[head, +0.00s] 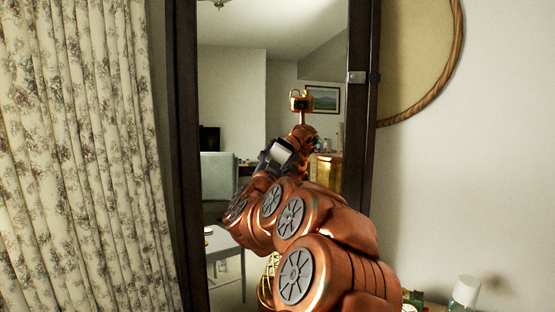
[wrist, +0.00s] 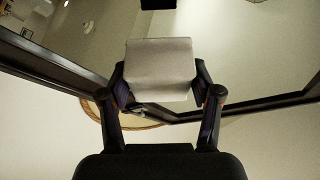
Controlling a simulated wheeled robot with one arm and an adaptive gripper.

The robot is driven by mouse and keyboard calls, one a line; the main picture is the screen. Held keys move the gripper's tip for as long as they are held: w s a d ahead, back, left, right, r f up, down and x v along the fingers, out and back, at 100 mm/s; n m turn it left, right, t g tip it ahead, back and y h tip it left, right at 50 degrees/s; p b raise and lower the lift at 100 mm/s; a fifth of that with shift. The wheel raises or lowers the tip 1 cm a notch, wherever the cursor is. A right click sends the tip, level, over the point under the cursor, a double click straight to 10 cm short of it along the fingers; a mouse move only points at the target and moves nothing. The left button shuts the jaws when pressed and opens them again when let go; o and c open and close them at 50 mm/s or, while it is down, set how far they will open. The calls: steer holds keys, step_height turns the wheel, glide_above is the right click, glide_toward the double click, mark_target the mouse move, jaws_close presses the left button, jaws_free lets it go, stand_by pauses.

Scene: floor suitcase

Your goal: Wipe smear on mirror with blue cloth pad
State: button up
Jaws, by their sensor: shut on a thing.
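The mirror (head: 235,75) stands upright in a dark frame in the middle of the head view. In the wrist view its glass (wrist: 245,50) fills the upper part. My gripper (wrist: 160,82) is shut on a block-shaped pad (wrist: 160,62), which looks pale grey here, not blue. The pad shows against the glass; I cannot tell whether it touches it. In the head view my copper arm reaches up in front of the mirror, and my own reflection shows in it. A grey square shape near the arm's end may be the pad or its reflection. I cannot make out the smear.
A floral curtain (head: 75,150) hangs at the left. A round rope-edged piece (head: 425,60) hangs on the wall at the upper right. A white-capped bottle (head: 465,292) stands at the lower right beside small items.

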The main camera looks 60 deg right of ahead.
mark_target(279, 157)
steer(key=shift+s+a+r, duration=0.1)
steer(key=shift+s+a, duration=0.2)
steer(key=shift+a, duration=0.4)
steer(key=shift+s+a+r, duration=0.1)
steer(key=shift+s+a, duration=0.2)
steer(key=shift+a, duration=0.4)
steer(key=shift+w, duration=0.15)
